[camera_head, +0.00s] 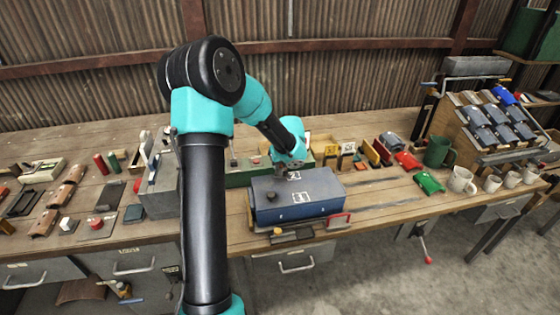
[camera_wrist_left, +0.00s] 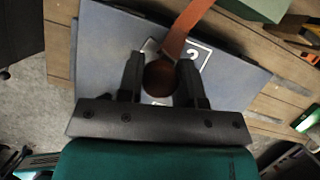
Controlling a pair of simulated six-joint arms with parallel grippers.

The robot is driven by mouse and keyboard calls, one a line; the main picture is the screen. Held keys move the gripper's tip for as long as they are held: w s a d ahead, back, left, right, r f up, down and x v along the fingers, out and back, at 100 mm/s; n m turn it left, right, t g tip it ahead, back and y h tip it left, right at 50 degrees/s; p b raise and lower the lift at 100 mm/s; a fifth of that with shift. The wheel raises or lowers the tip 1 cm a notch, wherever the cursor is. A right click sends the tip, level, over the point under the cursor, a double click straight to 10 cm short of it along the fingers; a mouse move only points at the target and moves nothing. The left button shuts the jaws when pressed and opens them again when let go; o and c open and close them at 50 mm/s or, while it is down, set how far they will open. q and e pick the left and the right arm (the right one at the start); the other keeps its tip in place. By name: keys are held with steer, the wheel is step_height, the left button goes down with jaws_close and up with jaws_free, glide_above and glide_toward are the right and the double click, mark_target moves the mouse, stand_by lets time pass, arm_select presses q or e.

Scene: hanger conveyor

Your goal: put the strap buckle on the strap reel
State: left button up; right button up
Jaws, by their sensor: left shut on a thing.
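My left gripper (camera_head: 290,168) hangs over the top of a blue-grey case. In the left wrist view its fingers (camera_wrist_left: 162,82) are closed around a dark, brownish round piece, which I take to be the strap buckle (camera_wrist_left: 160,78). An orange-brown strap (camera_wrist_left: 188,25) runs from near this piece toward the top of that view. In the head view the wrist and fingers hide the held piece. I cannot pick out the strap reel with certainty. My right gripper is not in view.
The blue-grey case (camera_head: 310,208) has white number labels on top. A grey upright box (camera_head: 162,190) stands to its left. Brown and dark small items lie at the left.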

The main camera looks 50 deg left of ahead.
arm_select(q)
steer(key=shift+m, duration=0.4)
steer(key=w+a, duration=0.3)
steer(key=a, duration=0.1)
steer(key=w+a+f, duration=0.1)
steer(key=w+a, duration=0.6)
steer(key=a, duration=0.1)
steer(key=shift+w+f, duration=0.25)
steer(key=shift+w, duration=0.05)
steer(key=shift+f, duration=1.75)
steer(key=shift+f, duration=0.15)
steer(key=o, duration=1.1)
steer(key=shift+c, duration=0.2)
